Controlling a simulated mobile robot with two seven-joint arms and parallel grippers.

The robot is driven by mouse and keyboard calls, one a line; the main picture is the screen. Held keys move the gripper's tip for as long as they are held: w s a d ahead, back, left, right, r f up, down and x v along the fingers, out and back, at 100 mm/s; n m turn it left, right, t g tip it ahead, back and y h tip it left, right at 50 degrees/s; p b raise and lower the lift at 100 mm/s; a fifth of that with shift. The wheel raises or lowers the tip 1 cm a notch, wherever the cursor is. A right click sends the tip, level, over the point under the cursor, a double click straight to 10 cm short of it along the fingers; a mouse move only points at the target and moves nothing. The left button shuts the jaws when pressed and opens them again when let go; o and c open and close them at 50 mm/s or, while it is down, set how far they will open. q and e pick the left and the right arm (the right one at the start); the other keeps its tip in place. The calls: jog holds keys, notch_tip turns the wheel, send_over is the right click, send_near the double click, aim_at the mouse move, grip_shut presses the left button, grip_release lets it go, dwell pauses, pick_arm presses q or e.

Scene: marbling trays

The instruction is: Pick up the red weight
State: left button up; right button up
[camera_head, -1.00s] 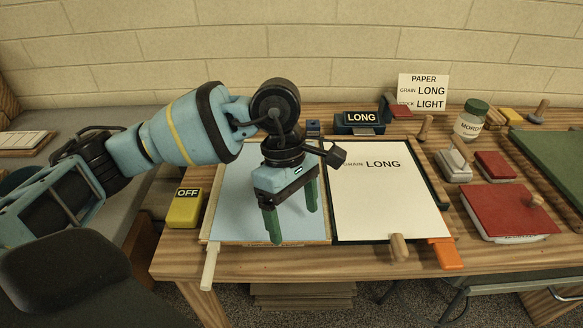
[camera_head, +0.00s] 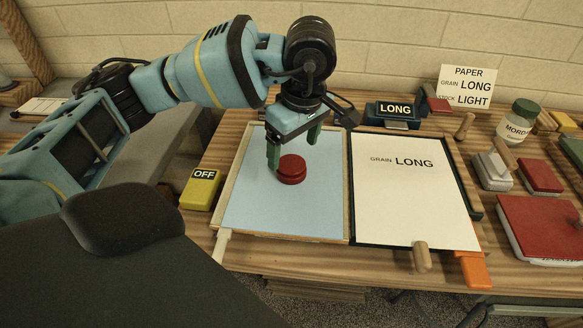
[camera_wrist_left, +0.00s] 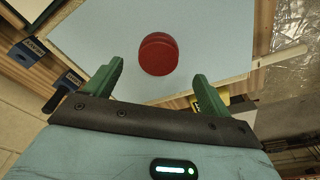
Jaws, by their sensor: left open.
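The red weight (camera_head: 291,170) is a short round disc with a stepped top. It sits on the pale blue sheet in the left tray (camera_head: 235,166), and it shows whole in the left wrist view (camera_wrist_left: 158,54). My left gripper (camera_head: 294,149) is open, with its green fingers pointing down just behind the weight. In the wrist view the fingers (camera_wrist_left: 157,78) stand apart on either side of the weight's line, with the weight beyond the tips. Nothing is between them. I cannot tell exactly how high the tips are. My right gripper is out of view.
A yellow OFF block (camera_head: 200,190) stands left of the tray. A white GRAIN LONG sheet (camera_head: 410,205) lies in the tray at the right, with a wooden peg (camera_head: 422,258) at its front. A dark LONG block (camera_head: 392,117) stands behind. Red blocks and a jar are further right.

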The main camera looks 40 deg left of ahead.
aim_at(292, 163)
pick_arm(q)
jog(key=shift+w+a+f, duration=0.1)
jog(key=shift+a+f, duration=0.1)
jog(key=shift+f, duration=1.05)
jog(key=shift+w+a+f, duration=0.1)
jog(key=shift+a+f, duration=0.1)
jog(key=shift+f, duration=1.05)
jog(key=shift+r, duration=0.1)
jog(key=c, duration=1.4)
jog(key=shift+r, duration=0.45)
jog(key=shift+c, duration=0.2)
notch_tip(292, 163, up, 2)
jog(key=shift+r, duration=0.2)
jog(key=s+d, duration=0.3)
jog(key=s, duration=0.4)
jog(key=s+d+r, duration=0.1)
jog(key=s+d, duration=0.2)
jog(key=s, duration=0.4)
jog(key=shift+s+d+r, duration=0.15)
jog(key=shift+s+r, duration=0.15)
jog(key=shift+s, duration=0.1)
